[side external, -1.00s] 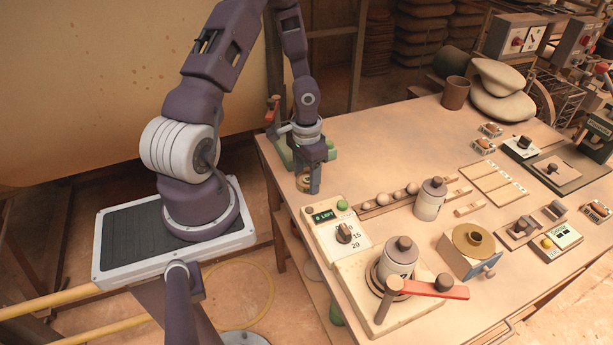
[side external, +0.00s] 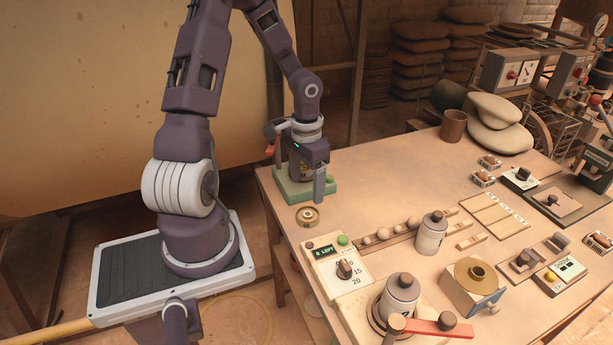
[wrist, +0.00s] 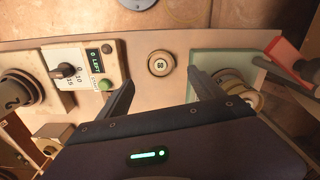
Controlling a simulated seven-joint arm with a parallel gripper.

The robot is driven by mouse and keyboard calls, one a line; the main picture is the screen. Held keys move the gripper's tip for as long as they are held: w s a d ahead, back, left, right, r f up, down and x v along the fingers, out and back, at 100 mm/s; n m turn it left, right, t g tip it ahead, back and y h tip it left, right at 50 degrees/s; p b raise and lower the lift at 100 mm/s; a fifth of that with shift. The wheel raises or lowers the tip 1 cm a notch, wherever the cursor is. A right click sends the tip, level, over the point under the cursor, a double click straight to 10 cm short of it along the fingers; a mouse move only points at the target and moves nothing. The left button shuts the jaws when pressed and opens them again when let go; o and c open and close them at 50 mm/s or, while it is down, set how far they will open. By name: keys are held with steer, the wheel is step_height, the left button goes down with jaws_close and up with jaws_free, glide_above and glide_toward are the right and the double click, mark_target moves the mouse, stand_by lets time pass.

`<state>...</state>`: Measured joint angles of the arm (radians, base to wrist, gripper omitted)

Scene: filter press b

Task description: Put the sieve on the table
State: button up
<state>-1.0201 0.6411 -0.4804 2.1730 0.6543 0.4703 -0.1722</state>
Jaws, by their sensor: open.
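A small round tan disc with a raised rim, which I take as the sieve (side external: 307,215), lies flat on the table (side external: 390,165) near its left edge. In the wrist view the sieve (wrist: 161,63) sits just beyond and between my fingertips, with a dark mark at its centre. My gripper (side external: 312,190) is open and empty, above and behind the sieve and apart from it. In the wrist view both fingers of my gripper (wrist: 161,83) are spread wide with nothing between them.
A green-based device (side external: 318,194) stands right by my gripper, partly hidden by it; its red lever shows in the wrist view (wrist: 287,52). A timer box (side external: 340,262) with a dial is in front of the sieve. The table's back middle is clear.

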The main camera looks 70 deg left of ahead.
steer(key=s+d+r+m+t+y, duration=0.15)
steer(key=d+r, duration=0.25)
steer(key=r, duration=0.4)
steer(key=s+d+r+n+y, duration=0.1)
steer(key=d+r+y, duration=0.1)
steer(key=d+r, duration=0.4)
steer(key=s+d+r+m+t+h, duration=0.1)
steer(key=s+d+r+t+h, duration=0.2)
steer(key=s+d+r, duration=0.5)
steer(key=shift+s+d+r+m+t, duration=0.3)
steer(key=shift+d+t, duration=0.25)
steer(key=shift+d, duration=0.5)
